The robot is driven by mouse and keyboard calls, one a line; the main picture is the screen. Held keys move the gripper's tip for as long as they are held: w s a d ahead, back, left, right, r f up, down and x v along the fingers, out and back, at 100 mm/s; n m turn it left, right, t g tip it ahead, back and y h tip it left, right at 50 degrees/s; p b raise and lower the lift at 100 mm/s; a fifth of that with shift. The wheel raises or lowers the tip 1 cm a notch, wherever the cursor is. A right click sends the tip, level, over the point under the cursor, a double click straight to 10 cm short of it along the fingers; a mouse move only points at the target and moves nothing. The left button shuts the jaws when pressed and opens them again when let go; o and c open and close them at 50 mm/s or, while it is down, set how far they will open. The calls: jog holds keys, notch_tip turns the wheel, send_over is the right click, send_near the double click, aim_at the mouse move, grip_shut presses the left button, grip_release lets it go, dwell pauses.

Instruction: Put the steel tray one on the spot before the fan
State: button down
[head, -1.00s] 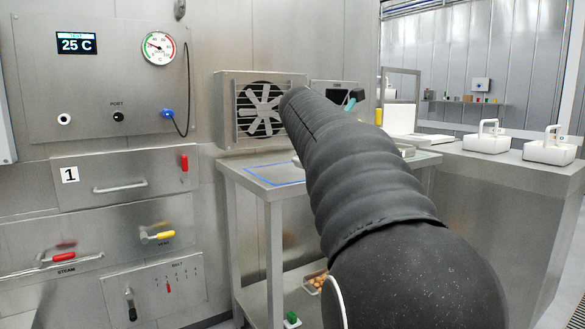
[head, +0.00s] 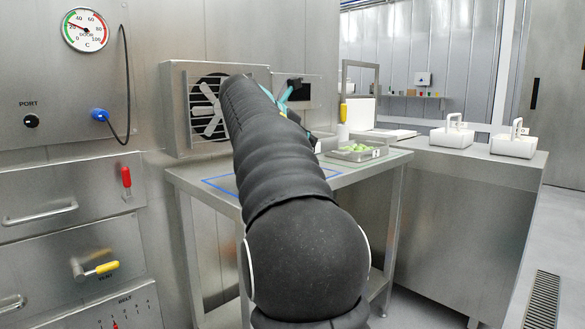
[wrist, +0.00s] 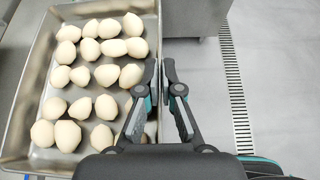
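A steel tray (wrist: 92,9) with several pale filled pasta pieces fills the left of the wrist view. My gripper (wrist: 162,66) is at its right rim, with the fingertips close together on either side of the rim, so it looks shut on the tray. No number shows on this tray. In the head view my arm hides the held tray and most of the gripper. The fan (head: 203,107) is on the wall at the left of the steel table. A blue-outlined spot (head: 219,184) lies on the table before it, partly hidden by my arm; its visible part is bare.
Another steel tray (head: 376,154) with green pieces and a small label stands at the table's right. Two white handled boxes (head: 452,137) (head: 513,145) stand on the right counter (head: 480,165). A floor drain (wrist: 235,90) shows beside the held tray.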

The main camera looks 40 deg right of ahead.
jog(key=w+f, duration=0.1)
jog(key=w, duration=0.1)
jog(key=w+d+f, duration=0.1)
jog(key=w, duration=0.1)
jog(key=w+d+f, duration=0.1)
jog(key=w+f, duration=0.1)
jog(key=shift+d, duration=0.2)
jog(key=shift+f+b, duration=0.9)
jog(key=shift+f, duration=1)
jog(key=shift+f, duration=0.15)
jog(key=c, duration=1.3)
grip_release()
